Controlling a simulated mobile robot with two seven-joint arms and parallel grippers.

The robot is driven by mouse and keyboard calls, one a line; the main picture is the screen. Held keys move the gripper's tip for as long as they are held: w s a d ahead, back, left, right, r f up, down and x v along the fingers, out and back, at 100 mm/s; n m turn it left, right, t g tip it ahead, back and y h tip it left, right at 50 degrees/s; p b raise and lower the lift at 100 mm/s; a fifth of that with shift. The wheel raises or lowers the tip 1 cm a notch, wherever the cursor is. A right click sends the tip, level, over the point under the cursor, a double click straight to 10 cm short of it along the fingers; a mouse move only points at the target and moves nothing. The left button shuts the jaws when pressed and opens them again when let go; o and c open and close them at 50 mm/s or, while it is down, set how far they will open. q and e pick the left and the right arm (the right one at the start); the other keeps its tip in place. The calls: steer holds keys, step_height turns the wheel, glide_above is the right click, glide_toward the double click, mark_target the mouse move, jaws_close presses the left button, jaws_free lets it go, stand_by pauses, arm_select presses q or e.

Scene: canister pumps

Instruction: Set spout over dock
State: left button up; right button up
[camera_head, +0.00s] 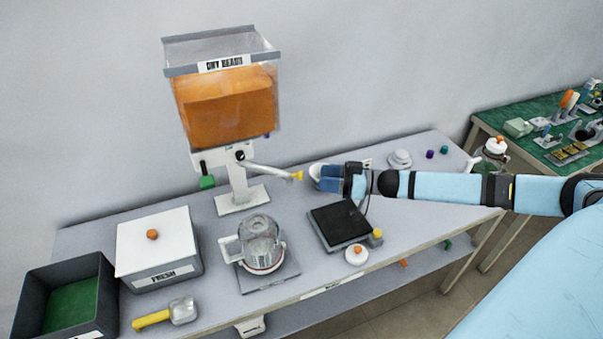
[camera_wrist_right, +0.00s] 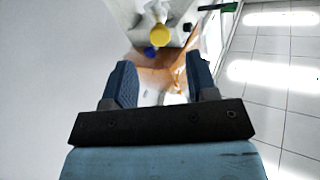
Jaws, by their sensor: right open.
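The spout is a grey arm (camera_head: 268,171) with a yellow tip (camera_head: 297,176). It sticks out to the right from the stand of the orange-filled dispenser (camera_head: 228,108). My right gripper (camera_head: 315,176) is just right of the yellow tip, apart from it. In the right wrist view its two blue fingers (camera_wrist_right: 159,76) are open with nothing between them, and the yellow tip (camera_wrist_right: 160,37) shows beyond them. I cannot tell for certain which part is the dock; a grey square plate (camera_head: 286,275) sits below the dispenser with a glass jug (camera_head: 262,240) on it. My left gripper is not in view.
A black-topped square unit (camera_head: 340,222) and a white round piece with an orange knob (camera_head: 356,256) stand right of the jug. A white lidded box (camera_head: 155,245), a dark bin (camera_head: 38,283) and a yellow-handled scoop (camera_head: 165,315) are at left. A grey round piece (camera_head: 400,158) stands at the back.

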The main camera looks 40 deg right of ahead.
mark_target(301, 175)
steer(key=p+x, duration=0.1)
steer(key=x, duration=0.6)
jaws_close()
